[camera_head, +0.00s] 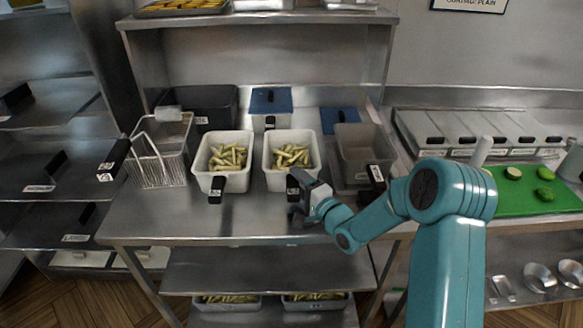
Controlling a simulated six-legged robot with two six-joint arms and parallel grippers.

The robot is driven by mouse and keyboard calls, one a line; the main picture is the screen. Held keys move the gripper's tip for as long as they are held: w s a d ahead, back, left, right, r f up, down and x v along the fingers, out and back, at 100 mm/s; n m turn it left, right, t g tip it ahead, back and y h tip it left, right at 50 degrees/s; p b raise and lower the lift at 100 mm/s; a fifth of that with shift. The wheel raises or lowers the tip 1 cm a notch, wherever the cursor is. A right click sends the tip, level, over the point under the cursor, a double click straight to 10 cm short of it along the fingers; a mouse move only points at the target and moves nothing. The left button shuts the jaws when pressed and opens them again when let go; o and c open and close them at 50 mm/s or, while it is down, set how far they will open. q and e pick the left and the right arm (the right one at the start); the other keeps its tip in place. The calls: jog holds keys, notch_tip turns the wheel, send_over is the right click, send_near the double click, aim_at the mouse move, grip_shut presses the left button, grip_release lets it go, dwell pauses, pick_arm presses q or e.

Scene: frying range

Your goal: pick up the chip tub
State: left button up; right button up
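Two white tubs of chips stand side by side on the steel counter. The left chip tub (224,181) has a black handle with a label at its front. The right chip tub (277,180) is also filled with pale chips. My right gripper (296,204) is at the front of the right tub, beside or at its black labelled handle (292,187). The gripper body partly covers the tub's front right corner. I cannot tell whether its fingers are apart or closed on the handle. My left gripper is not in view.
A wire fry basket (158,168) stands left of the tubs. A grey-brown container (364,147) stands at right. Blue-lidded tubs (271,100) are behind. A green board (530,192) with cut vegetables lies far right. The counter front (160,217) is clear at left.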

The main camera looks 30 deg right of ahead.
grip_shut()
jog(key=shift+r, duration=0.1)
